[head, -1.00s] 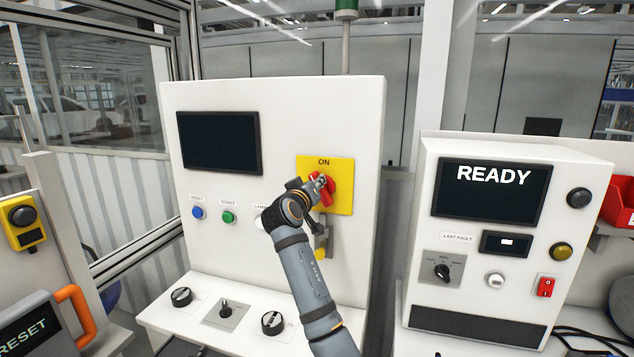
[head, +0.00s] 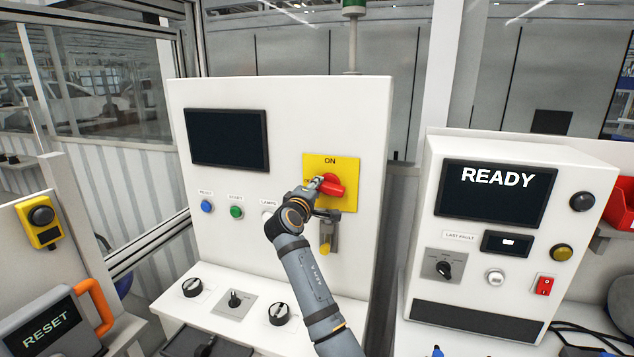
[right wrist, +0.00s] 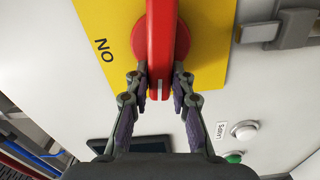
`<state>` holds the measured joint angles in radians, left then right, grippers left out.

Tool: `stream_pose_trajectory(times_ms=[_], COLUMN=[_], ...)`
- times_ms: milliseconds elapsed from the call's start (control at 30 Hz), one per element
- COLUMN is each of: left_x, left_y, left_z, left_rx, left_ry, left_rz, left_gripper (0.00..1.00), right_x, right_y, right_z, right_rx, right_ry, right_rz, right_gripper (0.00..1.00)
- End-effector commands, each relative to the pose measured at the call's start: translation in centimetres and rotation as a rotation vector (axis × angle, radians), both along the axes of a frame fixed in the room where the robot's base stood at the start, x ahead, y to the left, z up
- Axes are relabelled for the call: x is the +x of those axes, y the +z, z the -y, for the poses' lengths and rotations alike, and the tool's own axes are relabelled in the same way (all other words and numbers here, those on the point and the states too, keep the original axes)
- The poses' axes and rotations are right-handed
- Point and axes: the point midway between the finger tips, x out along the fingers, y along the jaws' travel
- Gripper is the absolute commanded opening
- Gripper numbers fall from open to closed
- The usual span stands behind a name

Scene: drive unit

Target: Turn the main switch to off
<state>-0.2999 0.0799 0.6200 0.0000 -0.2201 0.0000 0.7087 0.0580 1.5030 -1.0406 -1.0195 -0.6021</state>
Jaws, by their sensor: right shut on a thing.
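The main switch is a red rotary handle (head: 334,187) on a yellow plate (head: 346,164) marked ON at its top. The handle lies about level, and its white-marked end points left, a quarter turn from the ON label. My right gripper (head: 317,183) is shut on this left end. In the right wrist view, the two fingers (right wrist: 161,82) flank the red handle (right wrist: 163,35), with the white mark between them. The ON lettering on the yellow plate (right wrist: 100,20) shows sideways there. The gripper hides the plate's left side in the head view. My left gripper is not in view.
A latch or padlock-like fitting (head: 326,232) hangs just below the plate. Blue (head: 207,206) and green (head: 236,212) buttons and a dark screen (head: 227,139) sit left on the white panel. A READY console (head: 427,185) stands right. Black knobs (head: 192,287) line the ledge below.

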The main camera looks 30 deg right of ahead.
Motion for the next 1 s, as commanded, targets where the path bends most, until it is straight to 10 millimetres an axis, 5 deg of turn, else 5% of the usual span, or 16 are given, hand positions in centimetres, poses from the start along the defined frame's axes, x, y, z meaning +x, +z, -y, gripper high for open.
stream_pose_trajectory(times_ms=[900,933,1000], left_x=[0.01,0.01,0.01], left_y=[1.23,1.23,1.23], left_z=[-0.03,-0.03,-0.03], left_rx=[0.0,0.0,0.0], left_ry=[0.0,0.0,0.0], left_rz=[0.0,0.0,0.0], left_gripper=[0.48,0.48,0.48], right_x=[0.05,0.05,0.05], right_y=[-0.67,-0.68,-0.66], right_z=[-0.06,-0.06,-0.06], right_rx=[-0.109,-0.109,-0.109], right_ry=[0.001,0.001,0.001], right_rz=[-0.133,-0.133,-0.133], right_gripper=[0.0,0.25,0.35])
